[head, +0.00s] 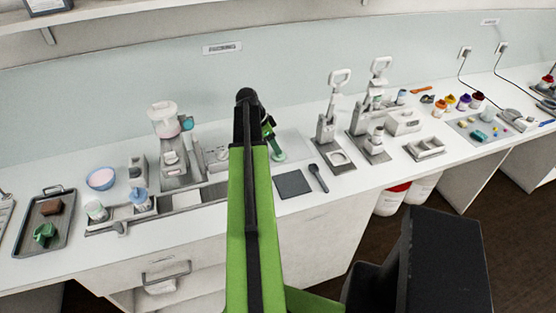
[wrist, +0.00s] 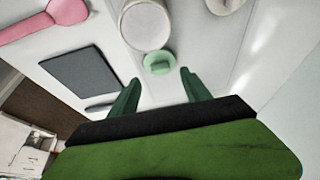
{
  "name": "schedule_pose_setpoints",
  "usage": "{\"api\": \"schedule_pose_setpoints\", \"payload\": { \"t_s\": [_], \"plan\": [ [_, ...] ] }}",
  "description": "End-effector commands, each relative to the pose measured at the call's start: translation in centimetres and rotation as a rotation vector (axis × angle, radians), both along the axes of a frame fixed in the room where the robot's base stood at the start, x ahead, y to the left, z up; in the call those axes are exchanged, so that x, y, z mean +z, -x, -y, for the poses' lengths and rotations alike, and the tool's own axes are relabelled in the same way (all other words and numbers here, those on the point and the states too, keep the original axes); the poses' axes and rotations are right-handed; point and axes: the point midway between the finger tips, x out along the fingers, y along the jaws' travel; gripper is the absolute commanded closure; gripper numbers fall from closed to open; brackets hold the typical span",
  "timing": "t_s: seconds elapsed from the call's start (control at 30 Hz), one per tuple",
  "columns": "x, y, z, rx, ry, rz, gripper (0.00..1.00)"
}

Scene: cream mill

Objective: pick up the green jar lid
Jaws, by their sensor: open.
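The green jar lid (wrist: 158,63) lies on the counter in the wrist view, just beyond my fingertips and beside a round white jar-like thing. In the head view a pale green disc (head: 279,157) that looks like the lid shows just right of my arm, below my gripper (head: 270,132). In the wrist view my gripper (wrist: 160,78) is open and empty, with one finger to each side of the lid's line. The lid lies a little past the tips, not between them. My arm hides part of the counter around it in the head view.
A round white jar-like thing (wrist: 146,26) stands close to the lid. A dark square mat (head: 293,184) and a dark spoon-like tool (head: 318,178) lie to the right in the head view. A white mill-like machine (head: 170,145) stands left, and a press (head: 330,125) right.

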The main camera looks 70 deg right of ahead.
Motion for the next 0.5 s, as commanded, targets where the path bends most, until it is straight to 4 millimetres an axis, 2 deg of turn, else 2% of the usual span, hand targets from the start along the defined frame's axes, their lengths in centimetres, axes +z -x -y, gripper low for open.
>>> {"api": "schedule_pose_setpoints", "payload": {
  "t_s": [0.03,0.2,0.43,0.5],
  "plan": [
    [-1.6,0.2,0.3,-0.001,0.0,0.0,0.44],
    [-4.0,1.0,0.9,0.0,0.0,0.0,0.44],
    [-3.7,1.1,1.0,0.001,0.0,0.0,0.44],
    [-3.7,1.0,1.0,0.001,0.0,0.0,0.52]
  ]
}}
